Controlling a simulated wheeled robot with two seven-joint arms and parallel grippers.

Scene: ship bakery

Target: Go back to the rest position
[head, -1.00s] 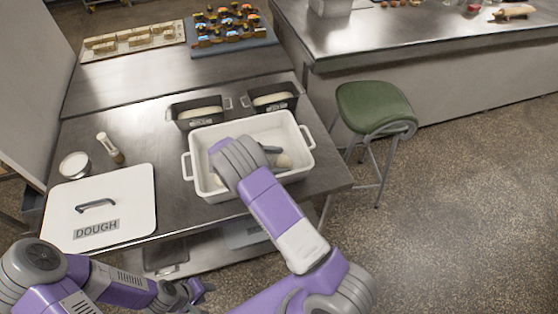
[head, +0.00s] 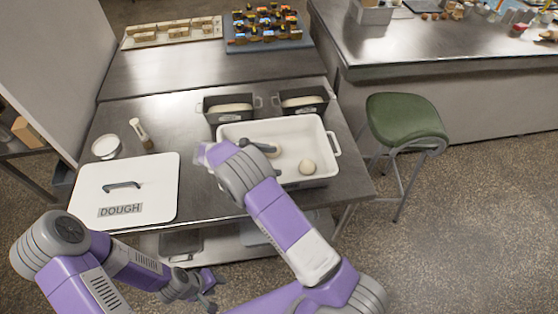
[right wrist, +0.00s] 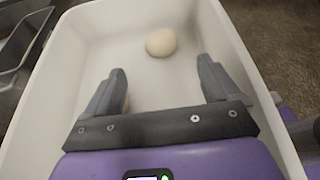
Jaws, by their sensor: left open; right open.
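My right gripper (head: 262,147) is open over the left part of the white dough bin (head: 331,146). A pale dough ball (head: 307,167) lies on the bin floor to its right, apart from the fingers. A second pale piece shows partly beside the fingers. The right wrist view shows both fingers (right wrist: 162,85) spread with empty space between them, and the ball (right wrist: 161,42) beyond them. Something pale is mostly hidden behind the left finger there. My left gripper (head: 208,287) is open and empty, low in front of the table.
The white DOUGH lid (head: 150,190) lies left of the bin. Two dark loaf tins (head: 229,108) (head: 303,101) with dough stand behind it. A small white bowl (head: 107,147) and a shaker (head: 141,134) stand at the left. A green stool (head: 405,117) stands right of the table.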

